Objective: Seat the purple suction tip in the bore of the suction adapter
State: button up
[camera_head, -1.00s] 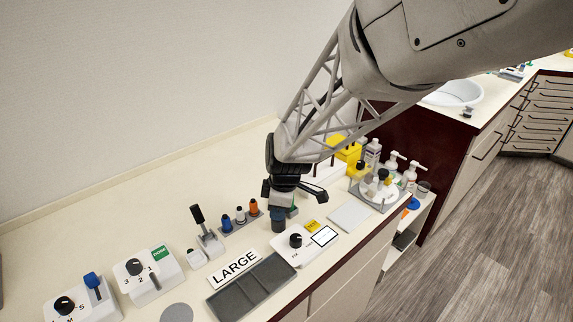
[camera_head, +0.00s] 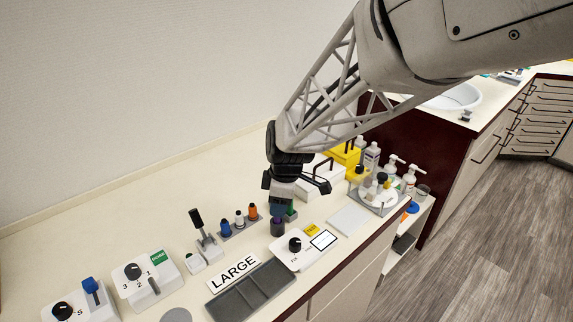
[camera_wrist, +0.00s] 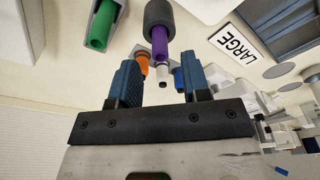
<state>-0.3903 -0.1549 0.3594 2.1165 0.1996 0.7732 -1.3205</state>
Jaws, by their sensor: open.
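The purple suction tip (camera_wrist: 159,42) stands in the end of the dark grey suction adapter (camera_wrist: 160,13), with a length of purple sticking out. How deep it sits in the bore is hidden. In the head view the adapter (camera_head: 277,229) stands upright on the counter, just left of the dial box. My gripper (camera_wrist: 160,62) is open, its two blue fingers apart and nothing held between them. In the head view the gripper (camera_head: 281,206) is just above the adapter, pointing down, and mostly hides the tip.
A green piece (camera_wrist: 101,25) stands close beside the adapter. A rack with blue, white and orange tips (camera_head: 239,225) is to the left. The dial box (camera_head: 290,257), LARGE sign (camera_head: 234,273) and grey tray (camera_head: 252,291) lie nearer the counter's front edge.

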notch_tip(320, 180, up, 8)
jog(key=d, duration=0.1)
dwell(0.4)
jog(key=shift+d, duration=0.15)
dwell(0.3)
jog(key=s+d+r+m+t+h, duration=0.1)
jog(key=s+d+r+m, duration=0.1)
jog(key=s+d+m, duration=0.7)
jog(key=s+d+r+m+t+h, duration=0.1)
jog(key=s+d+r+m, duration=0.1)
jog(key=s+d+m, duration=0.7)
jog(key=s+d, duration=0.3)
jog(key=d, duration=0.1)
jog(key=shift+s+d+r+t, duration=0.25)
jog(key=shift+s+d+t, duration=0.05)
jog(key=shift+s+d, duration=0.1)
dwell(1.2)
